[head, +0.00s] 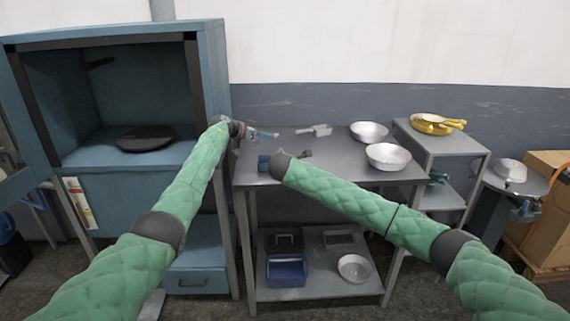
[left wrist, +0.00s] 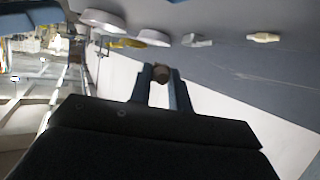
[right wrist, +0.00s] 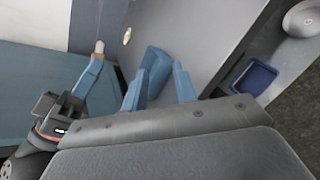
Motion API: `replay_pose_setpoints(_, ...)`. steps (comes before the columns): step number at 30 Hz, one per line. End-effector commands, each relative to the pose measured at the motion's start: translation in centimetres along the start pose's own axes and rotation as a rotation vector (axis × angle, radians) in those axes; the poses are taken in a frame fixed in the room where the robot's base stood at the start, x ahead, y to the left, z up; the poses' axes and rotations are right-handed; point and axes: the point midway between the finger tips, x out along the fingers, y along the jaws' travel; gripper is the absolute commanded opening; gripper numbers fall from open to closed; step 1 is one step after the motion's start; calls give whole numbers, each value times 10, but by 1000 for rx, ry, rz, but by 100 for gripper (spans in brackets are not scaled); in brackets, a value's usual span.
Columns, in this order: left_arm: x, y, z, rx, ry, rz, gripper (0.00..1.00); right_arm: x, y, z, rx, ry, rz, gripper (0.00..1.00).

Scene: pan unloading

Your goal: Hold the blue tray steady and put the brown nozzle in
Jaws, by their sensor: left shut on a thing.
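My left gripper (head: 265,134) is shut on the brown nozzle (left wrist: 161,73), held between its fingertips above the left end of the grey table. The nozzle also shows at the fingertips in the right wrist view (right wrist: 99,47). My right gripper (right wrist: 158,85) is over the table's front left part, its fingers apart. A small blue block-like thing (right wrist: 155,61), perhaps the blue tray, shows between and beyond them, partly hidden; I see no finger contact. In the head view this blue thing (head: 264,163) is at the table's left front.
Two metal bowls (head: 388,156) stand at the table's right. A grey part (head: 315,130) lies at the back. A dark blue bin (head: 287,272) and a bowl (head: 354,268) are on the lower shelf. A blue cabinet (head: 215,80) borders the table's left.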

Motion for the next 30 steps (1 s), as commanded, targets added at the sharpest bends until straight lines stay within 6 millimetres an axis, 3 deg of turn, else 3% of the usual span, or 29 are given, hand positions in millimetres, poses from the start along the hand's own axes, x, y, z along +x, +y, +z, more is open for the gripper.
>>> replay_pose_setpoints(6,0,0,0,0,0,0,0,28,-13,1,-316,13,20,28)
replay_pose_setpoints(16,0,0,0,0,0,0,0,29,1,-7,-741,22,113,28)
replay_pose_setpoints(25,0,0,0,0,0,0,0,31,2,-8,-892,14,124,28)
replay_pose_setpoints(30,0,0,0,0,0,0,0,45,4,-9,-896,14,123,28)
